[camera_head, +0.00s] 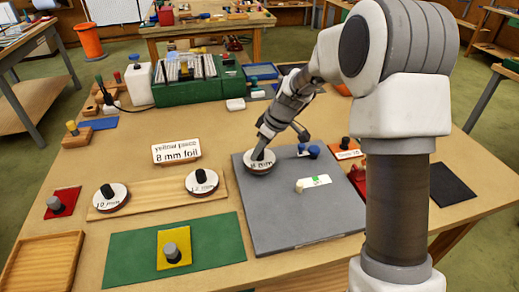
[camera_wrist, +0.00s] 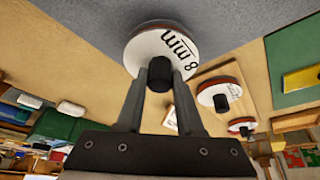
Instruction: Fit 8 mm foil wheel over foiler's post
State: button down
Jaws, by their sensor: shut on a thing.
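The 8 mm foil wheel (camera_head: 259,167) is a white disc with a reddish-brown edge, at the left back corner of the grey board (camera_head: 295,222). The wrist view shows its "8 mm" lettering on the disc (camera_wrist: 178,48). My gripper (camera_wrist: 160,72) is shut on the wheel's black knob. In the head view my gripper (camera_head: 264,150) is above the wheel. I cannot tell whether the wheel rests on the board or hangs just above it. The foiler's post is not clearly identifiable; a short pale peg (camera_head: 299,186) by a white-and-green label stands on the grey board.
Wheels marked 10 mm (camera_head: 108,199) and 12 mm (camera_head: 201,183) sit on a wooden strip at left. A yellow piece (camera_head: 174,262) with a grey knob lies on a green mat (camera_head: 125,262). Blue-topped parts (camera_head: 314,152) stand right of the held wheel. The board's front is clear.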

jog(key=shift+f+b, duration=0.85)
jog(key=shift+f, duration=0.15)
jog(key=shift+c, duration=2.3)
grip_release()
jog(key=shift+r, duration=0.1)
jog(key=p+v, duration=0.1)
jog(key=v, duration=1.6)
jog(key=shift+r, duration=0.15)
